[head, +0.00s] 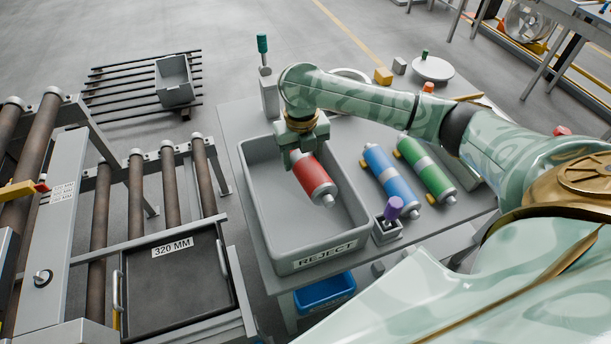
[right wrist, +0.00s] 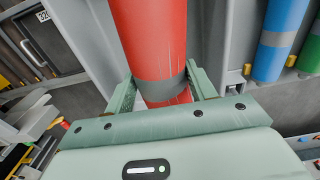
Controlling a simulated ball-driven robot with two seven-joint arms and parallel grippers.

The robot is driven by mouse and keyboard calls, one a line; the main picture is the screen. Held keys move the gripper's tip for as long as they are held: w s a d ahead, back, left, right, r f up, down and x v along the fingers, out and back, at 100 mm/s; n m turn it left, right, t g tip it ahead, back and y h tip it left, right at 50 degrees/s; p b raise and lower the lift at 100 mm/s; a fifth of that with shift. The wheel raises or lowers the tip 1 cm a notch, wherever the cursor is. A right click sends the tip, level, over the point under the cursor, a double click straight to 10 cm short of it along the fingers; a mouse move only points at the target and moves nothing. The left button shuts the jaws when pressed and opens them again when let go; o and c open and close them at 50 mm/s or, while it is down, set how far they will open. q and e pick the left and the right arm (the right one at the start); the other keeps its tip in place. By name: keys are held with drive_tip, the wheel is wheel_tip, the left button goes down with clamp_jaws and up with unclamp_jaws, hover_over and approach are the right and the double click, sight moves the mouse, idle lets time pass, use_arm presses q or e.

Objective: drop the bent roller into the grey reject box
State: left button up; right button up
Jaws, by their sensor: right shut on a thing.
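My right gripper (head: 303,150) is shut on a red roller with grey bands (head: 314,177). The roller also shows between the fingers in the right wrist view (right wrist: 153,45). It hangs tilted over the grey reject box (head: 302,261), labelled REJECT, and its lower end points toward the box's front right. In the head view it appears within the box's outline; its exact height above the floor of the box is hard to tell. I cannot tell a bend in it from these views. The box holds nothing else that I can see. My left gripper is not in view.
A blue roller (head: 389,176) and a green roller (head: 427,168) lie on the table right of the box. A purple-handled tool (head: 393,208) stands in a holder at its front right corner. A blue bin (head: 324,291) sits below. A roller conveyor (head: 134,205) stands left.

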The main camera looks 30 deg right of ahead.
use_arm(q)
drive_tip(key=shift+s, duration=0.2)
use_arm(e)
drive_tip(key=shift+r, duration=0.2)
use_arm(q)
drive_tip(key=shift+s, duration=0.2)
use_arm(e)
drive_tip(key=o, duration=1.8)
drive_tip(key=shift+c, duration=0.2)
drive_tip(key=shift+s+f, duration=0.1)
use_arm(q)
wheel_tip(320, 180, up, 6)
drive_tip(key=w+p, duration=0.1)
drive_tip(key=p, duration=0.5)
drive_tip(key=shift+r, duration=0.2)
use_arm(e)
wheel_tip(320, 180, up, 16)
drive_tip(key=shift+r, duration=0.2)
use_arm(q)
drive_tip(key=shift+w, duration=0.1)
